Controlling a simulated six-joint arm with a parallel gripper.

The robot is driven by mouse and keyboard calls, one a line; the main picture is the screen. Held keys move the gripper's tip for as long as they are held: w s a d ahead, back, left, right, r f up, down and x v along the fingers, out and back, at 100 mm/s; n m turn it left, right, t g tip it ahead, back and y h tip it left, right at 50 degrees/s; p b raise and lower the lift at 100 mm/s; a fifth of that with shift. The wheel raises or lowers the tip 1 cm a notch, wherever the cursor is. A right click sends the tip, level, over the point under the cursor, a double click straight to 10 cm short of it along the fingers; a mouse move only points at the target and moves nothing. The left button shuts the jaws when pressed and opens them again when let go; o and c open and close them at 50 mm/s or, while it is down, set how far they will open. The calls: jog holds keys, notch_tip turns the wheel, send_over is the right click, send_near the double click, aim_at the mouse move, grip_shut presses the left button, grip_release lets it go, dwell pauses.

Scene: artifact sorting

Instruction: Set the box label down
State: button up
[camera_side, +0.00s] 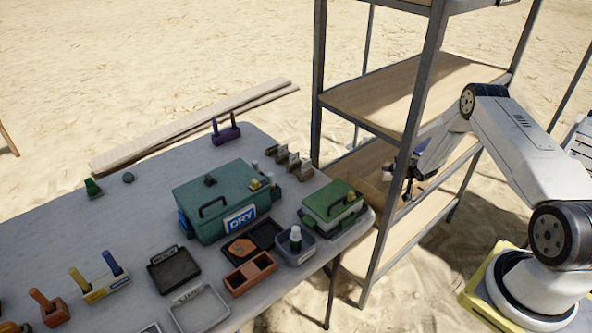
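My gripper (408,187) is at the shelving unit on the right, low and small in the picture, beside a tan box-like shape (371,188) on the lower shelf. A small pale piece (387,172) shows right by the gripper; I cannot tell whether it is held or is the box label. The fingers are too small and dark to show whether they are open or shut. A blue and white label reading "DRY" (241,219) is on the front of the large green case (207,200) on the table.
The grey table (60,225) holds a smaller green-lidded box (331,204), a blue tray with a bottle (297,250), an orange divided tray (250,273), dark trays and coloured holders. Metal shelf posts (412,120) stand between the table and my arm.

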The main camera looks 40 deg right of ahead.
grip_shut()
jog(key=s+a+r, duration=0.1)
jog(key=s+a, duration=0.2)
jog(key=s, duration=0.5)
jog(key=s+a+r, duration=0.2)
jog(key=s+a, duration=0.2)
jog(key=s, duration=0.4)
jog(key=shift+s+r, duration=0.25)
jog(key=shift+s, duration=0.05)
dwell(0.5)
